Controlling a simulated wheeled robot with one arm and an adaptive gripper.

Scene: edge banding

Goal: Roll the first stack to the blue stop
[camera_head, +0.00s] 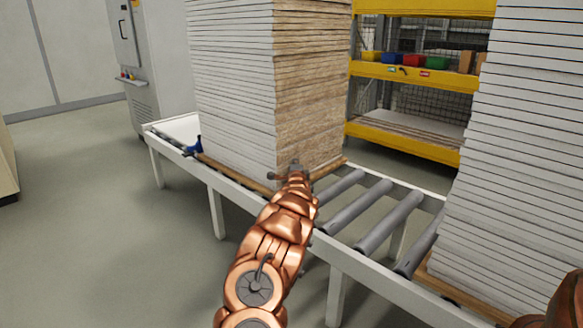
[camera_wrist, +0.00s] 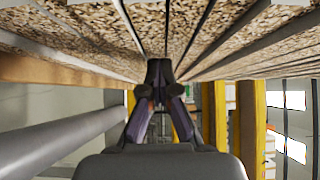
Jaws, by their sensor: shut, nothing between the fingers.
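The first stack (camera_head: 237,95), a tall pile of white-faced boards with brown chipboard edges, stands on a wooden base board on the roller conveyor (camera_head: 337,252). My gripper (camera_head: 296,165) is shut and empty at the stack's lower near corner. In the wrist view my gripper (camera_wrist: 159,75) points at the chipboard edges of the stack (camera_wrist: 230,30); whether it touches cannot be told. The blue stop (camera_head: 195,146) is at the conveyor's far left part, just left of the stack's base. Any gap between stop and stack is hard to judge.
A second white board stack (camera_head: 520,170) stands on the conveyor at right. Bare rollers (camera_head: 375,210) lie between the stacks. A yellow shelf (camera_head: 405,140) with coloured bins stands behind. A grey cabinet (camera_head: 150,70) is at back left.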

